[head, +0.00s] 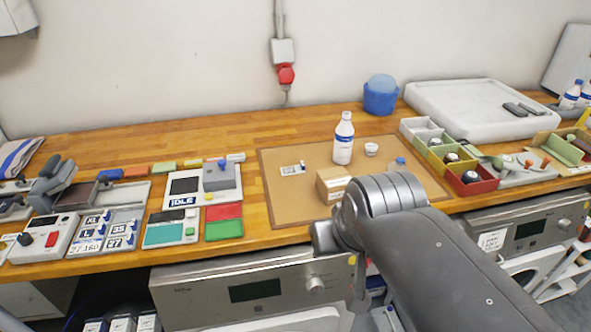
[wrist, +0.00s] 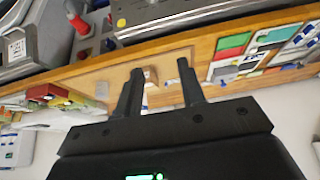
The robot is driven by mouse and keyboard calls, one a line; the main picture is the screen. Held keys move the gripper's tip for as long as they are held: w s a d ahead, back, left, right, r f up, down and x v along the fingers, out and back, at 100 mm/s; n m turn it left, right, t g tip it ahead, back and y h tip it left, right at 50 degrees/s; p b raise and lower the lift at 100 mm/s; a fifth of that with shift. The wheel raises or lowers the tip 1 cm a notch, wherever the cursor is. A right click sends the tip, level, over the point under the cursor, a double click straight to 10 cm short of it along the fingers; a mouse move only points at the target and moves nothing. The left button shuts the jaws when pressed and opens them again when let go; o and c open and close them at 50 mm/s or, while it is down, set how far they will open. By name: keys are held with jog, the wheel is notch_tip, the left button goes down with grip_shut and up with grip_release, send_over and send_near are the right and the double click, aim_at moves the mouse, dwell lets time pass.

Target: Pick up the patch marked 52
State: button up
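Several small white patches with dark print lie in a grey tray (head: 112,213) at the left of the counter. Some seem to read XL, L, 35 and 27; I cannot make out a 52. A single small white patch (head: 293,169) with dark marks lies on the brown mat (head: 280,203), its print too small to read. My gripper (wrist: 158,68) shows in the wrist view with its two fingers apart and nothing visible between them. In the head view my arm hides it. It is away from the patches, in front of the counter.
On the mat stand a cardboard box (head: 332,184), a white bottle (head: 344,139) and a small white cup (head: 371,149). Coloured bins (head: 470,180) are at the right, near a large white tray (head: 470,108). An IDLE device (head: 184,188) stands left of the mat.

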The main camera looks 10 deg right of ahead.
dwell(0.4)
jog(key=w+r, duration=0.3)
jog(key=w, duration=0.8)
jog(key=g, duration=0.1)
send_over(303, 164)
jog(key=s, duration=0.5)
notch_tip(303, 164, down, 11)
jog(key=x, duration=1.1)
jog(key=shift+w, duration=0.25)
grip_shut()
